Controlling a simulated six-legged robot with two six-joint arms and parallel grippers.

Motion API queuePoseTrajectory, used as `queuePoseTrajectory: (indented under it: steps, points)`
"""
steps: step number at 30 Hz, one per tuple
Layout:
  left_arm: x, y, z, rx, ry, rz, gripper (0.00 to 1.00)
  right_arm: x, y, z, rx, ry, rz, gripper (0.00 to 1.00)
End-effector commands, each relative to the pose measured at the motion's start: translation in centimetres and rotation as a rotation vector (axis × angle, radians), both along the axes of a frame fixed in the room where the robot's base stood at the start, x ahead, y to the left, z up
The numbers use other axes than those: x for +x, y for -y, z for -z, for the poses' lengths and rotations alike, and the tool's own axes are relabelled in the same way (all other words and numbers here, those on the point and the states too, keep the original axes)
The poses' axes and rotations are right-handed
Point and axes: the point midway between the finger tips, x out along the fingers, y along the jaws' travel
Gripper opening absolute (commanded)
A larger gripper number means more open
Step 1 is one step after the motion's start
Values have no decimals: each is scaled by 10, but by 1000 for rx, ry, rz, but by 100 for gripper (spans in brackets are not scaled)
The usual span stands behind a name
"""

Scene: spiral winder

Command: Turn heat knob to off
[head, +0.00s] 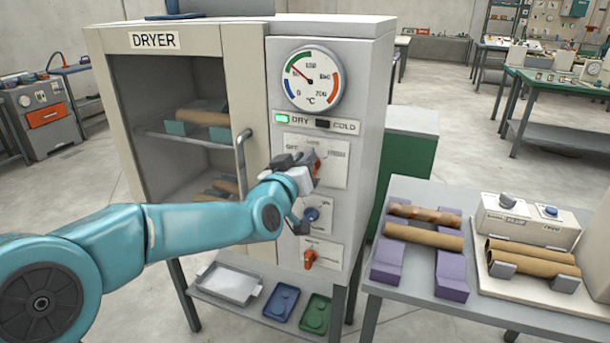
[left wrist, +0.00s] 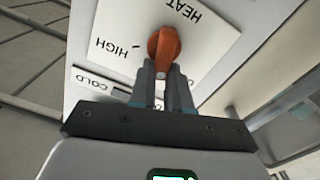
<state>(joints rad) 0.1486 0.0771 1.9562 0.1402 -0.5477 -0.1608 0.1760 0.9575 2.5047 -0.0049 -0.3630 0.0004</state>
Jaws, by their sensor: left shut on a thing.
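The dryer (head: 97,85) is a beige and grey cabinet with a control panel on its right side. The orange heat knob (head: 318,164) sits on the upper white plate of that panel, partly hidden by my gripper. The knob also shows in the left wrist view (left wrist: 163,44), on a plate printed HEAT and HIGH. My left gripper (head: 309,166) is shut on the heat knob, with its dark fingers (left wrist: 167,78) on both sides of the grip. The knob's exact setting is hard to tell. My right gripper is not in view.
Below are a blue knob (head: 311,214) and an orange-red knob (head: 310,257). The door handle (head: 241,160) stands out just left of my gripper. A round gauge (head: 311,80) is above, with a green DRY lamp (head: 282,119). A side table (head: 545,319) holds cardboard tubes.

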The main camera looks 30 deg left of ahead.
Motion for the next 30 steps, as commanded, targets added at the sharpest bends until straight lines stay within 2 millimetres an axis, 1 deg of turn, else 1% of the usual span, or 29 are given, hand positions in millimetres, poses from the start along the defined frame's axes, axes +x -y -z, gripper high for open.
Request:
queuePoseTrajectory:
  steps: [1,6,12,21,30]
  points:
    - [0,-1,8,-43,15,0,0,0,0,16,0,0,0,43]
    - [-1,-4,8,-201,51,0,0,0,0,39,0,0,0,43]
    - [-1,-7,10,-380,93,2,0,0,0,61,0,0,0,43]
    - [-2,-10,11,-593,142,2,0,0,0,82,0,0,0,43]
    - [-2,-11,11,-708,168,1,0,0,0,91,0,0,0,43]
